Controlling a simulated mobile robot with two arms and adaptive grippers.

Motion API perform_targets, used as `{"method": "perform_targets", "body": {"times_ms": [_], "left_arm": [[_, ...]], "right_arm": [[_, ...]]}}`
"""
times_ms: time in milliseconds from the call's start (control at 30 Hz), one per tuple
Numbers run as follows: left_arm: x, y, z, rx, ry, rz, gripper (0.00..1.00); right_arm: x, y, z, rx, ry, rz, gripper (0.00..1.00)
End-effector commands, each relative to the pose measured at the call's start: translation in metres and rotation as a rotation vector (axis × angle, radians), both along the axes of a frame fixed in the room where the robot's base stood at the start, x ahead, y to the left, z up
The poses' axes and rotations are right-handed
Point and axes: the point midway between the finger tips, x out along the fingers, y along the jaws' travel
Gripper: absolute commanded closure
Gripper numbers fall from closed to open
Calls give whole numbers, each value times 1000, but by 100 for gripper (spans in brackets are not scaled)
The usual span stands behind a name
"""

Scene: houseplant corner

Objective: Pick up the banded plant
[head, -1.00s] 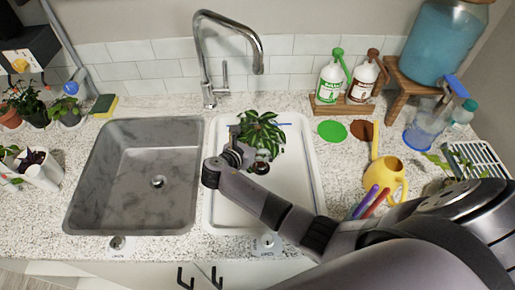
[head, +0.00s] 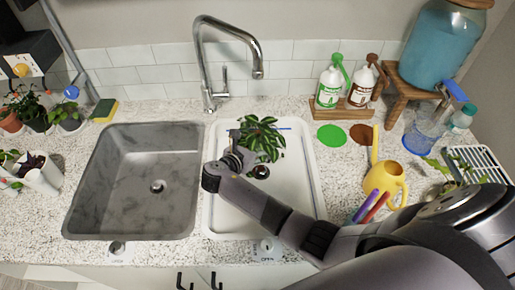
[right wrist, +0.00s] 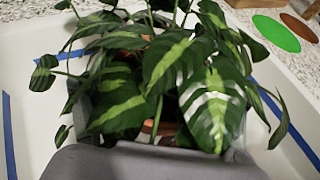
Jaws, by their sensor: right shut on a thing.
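The banded plant (head: 262,137), leafy with light bands on dark green leaves, is over the far part of the white basin on the right. It fills the middle of the right wrist view (right wrist: 205,85). A bit of its terracotta-coloured pot (right wrist: 160,128) shows between the leaves; the rest is hidden. My right gripper (head: 243,156) is at the plant's near left side, shut on it. Leaves cover the fingertips. I cannot tell whether the pot touches the basin floor. My left gripper is out of view.
The white basin (head: 230,215) has blue tape lines and a drain (head: 260,172). An empty grey basin (head: 150,215) is to its left. The faucet (head: 205,70) rises behind. A yellow watering can (head: 388,180) stands to the right, with bottles (head: 328,88) farther back.

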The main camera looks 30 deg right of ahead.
Motion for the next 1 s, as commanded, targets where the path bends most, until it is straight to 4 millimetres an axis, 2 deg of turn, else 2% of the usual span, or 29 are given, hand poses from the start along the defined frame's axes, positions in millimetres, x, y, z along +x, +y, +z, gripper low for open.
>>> {"method": "perform_targets", "body": {"times_ms": [333, 533, 667, 867, 1000], "left_arm": [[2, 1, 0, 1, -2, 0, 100], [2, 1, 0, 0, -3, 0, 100], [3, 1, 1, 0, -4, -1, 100], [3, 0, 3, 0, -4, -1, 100], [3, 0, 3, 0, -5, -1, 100]], "right_arm": [[0, 0, 1, 0, -2, 1, 74], [1, 0, 3, 0, -3, 1, 74], [1, 0, 12, 1, -6, 0, 74], [2, 0, 46, 1, -9, 1, 74], [2, 0, 83, 1, -11, 0, 74]]}}
